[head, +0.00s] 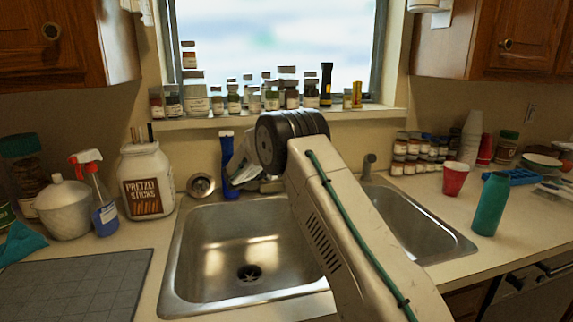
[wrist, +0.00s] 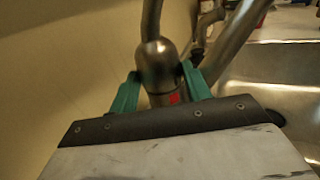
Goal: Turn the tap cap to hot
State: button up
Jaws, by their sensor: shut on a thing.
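The tap cap (wrist: 155,62) is a rounded metal knob in the wrist view, with a red mark (wrist: 174,97) low on its right side. My gripper (wrist: 159,78) has green fingers, one on each side of the cap, and is shut on it. A curved metal pipe rises behind the cap, and another metal tube slants to the right. In the head view, my arm hides the cap and the gripper's fingers behind the sink (head: 185,262).
A blue bottle (head: 228,165) stands left of my arm at the sink's back. A pretzel jar (head: 148,180) and spray bottle (head: 103,205) are farther left. A red cup (head: 455,178) and teal bottle (head: 490,205) stand right. Several small jars line the sill (head: 215,123).

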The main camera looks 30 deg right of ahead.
jog(key=o, duration=0.7)
jog(key=shift+a, duration=0.15)
jog(key=s+a, duration=0.1)
jog(key=a, duration=0.6)
jog(key=shift+a, duration=0.3)
